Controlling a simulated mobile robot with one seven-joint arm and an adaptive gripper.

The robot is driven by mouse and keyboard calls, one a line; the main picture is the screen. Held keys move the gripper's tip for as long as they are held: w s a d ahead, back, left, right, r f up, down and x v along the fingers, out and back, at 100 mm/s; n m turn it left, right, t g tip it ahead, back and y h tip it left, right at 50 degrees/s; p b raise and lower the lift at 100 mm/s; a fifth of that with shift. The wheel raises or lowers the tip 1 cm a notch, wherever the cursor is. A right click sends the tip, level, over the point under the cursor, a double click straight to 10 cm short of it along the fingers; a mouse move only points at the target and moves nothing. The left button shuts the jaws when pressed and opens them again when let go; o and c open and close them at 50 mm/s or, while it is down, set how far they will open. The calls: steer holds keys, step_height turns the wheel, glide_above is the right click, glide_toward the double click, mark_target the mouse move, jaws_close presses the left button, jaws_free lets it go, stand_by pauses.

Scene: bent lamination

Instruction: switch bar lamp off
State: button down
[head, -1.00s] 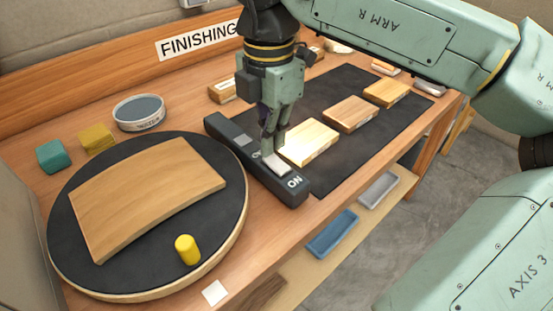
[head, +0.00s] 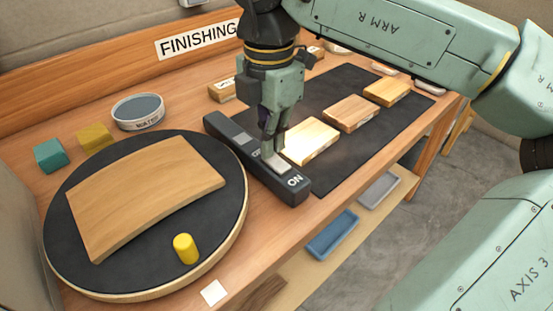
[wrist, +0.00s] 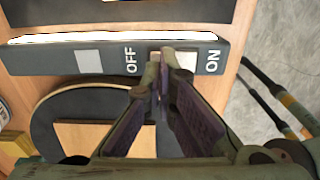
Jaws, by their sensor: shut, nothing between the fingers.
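The bar lamp (head: 293,187) is a long dark bar on the bench with the words OFF and ON on its top. In the wrist view the bar lamp (wrist: 45,62) shows a bright white strip along its far edge, so it is lit. A pale switch piece (head: 277,165) sits between the two words and also shows in the wrist view (wrist: 190,60), partly hidden by the fingers. My gripper (head: 268,153) is shut and empty, pointing down at the switch between OFF and ON; it also shows in the wrist view (wrist: 164,58). I cannot tell whether the tips touch.
A round black turntable (head: 75,255) left of the lamp carries a bent wooden board (head: 145,205) and a yellow peg (head: 186,248). Wooden blocks (head: 311,141) lie on a dark mat (head: 335,172) to the right. A round water tin (head: 138,112) stands behind the turntable.

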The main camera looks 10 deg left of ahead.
steer(key=shift+f+b, duration=0.55)
steer(key=shift+f, duration=0.1)
steer(key=shift+r, duration=0.15)
steer(key=shift+r+p, duration=2.35)
steer(key=shift+r, duration=1.1)
steer(key=shift+s+f, duration=0.1)
